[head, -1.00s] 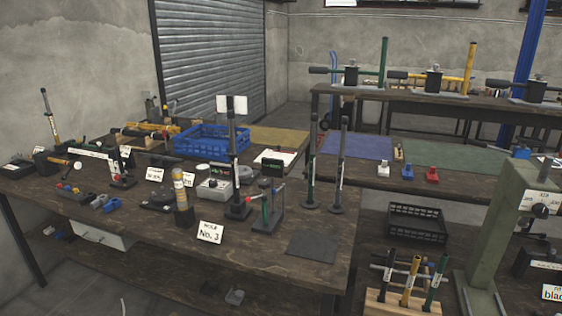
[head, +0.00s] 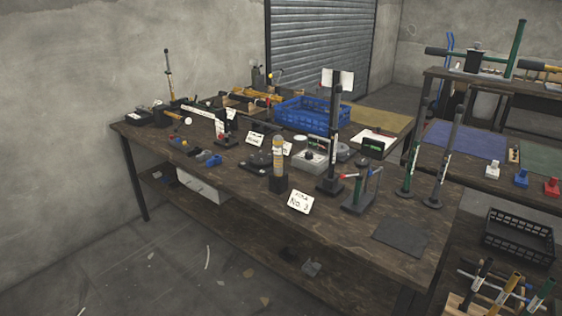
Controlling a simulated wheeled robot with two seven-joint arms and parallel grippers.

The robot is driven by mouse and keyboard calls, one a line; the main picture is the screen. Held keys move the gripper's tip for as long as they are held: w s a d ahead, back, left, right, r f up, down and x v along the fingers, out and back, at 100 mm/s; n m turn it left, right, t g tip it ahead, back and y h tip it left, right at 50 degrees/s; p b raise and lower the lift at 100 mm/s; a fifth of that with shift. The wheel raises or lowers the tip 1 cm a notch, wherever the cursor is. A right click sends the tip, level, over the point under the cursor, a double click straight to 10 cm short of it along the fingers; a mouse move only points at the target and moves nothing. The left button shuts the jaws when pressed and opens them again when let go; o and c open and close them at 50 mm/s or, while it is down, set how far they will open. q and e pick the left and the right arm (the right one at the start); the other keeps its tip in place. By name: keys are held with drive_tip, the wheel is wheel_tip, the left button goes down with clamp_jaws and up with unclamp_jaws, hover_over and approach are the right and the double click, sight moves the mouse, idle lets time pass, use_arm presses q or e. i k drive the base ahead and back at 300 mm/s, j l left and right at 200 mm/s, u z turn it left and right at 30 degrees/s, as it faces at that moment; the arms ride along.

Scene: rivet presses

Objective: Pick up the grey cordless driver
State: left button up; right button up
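I cannot single out the grey cordless driver for certain. A small grey object (head: 312,268) lies on the lower shelf under the long wooden bench (head: 330,222); its shape is too small to tell. A dark object (head: 289,254) lies beside it, in shadow. On the bench top, a small grey item (head: 193,152) and a small blue item (head: 213,160) lie near the front edge, also too small to name. Neither of my grippers is in view.
A blue crate (head: 312,116), upright presses and a white "No. 3" card (head: 301,201) crowd the bench. A dark mat (head: 402,238) lies bare at its right end. A black crate (head: 518,238) stands lower right. The floor at front left (head: 180,275) is mostly clear.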

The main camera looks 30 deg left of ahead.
sight(277, 139)
drive_tip(key=i+j+u, duration=0.4)
drive_tip(key=i+j, duration=0.25)
drive_tip(key=j, duration=0.3)
drive_tip(key=i+j+u, duration=0.45)
drive_tip(key=i+j, duration=0.3)
drive_tip(key=z, duration=0.55)
drive_tip(key=j+z, duration=0.9)
drive_tip(key=j, duration=0.15)
drive_tip(key=j+z, duration=0.1)
drive_tip(key=j, duration=0.5)
drive_tip(key=k+j, duration=0.15)
drive_tip(key=j, duration=0.45)
drive_tip(key=k+j+z, duration=0.15)
drive_tip(key=j, duration=0.45)
drive_tip(key=i, duration=0.05)
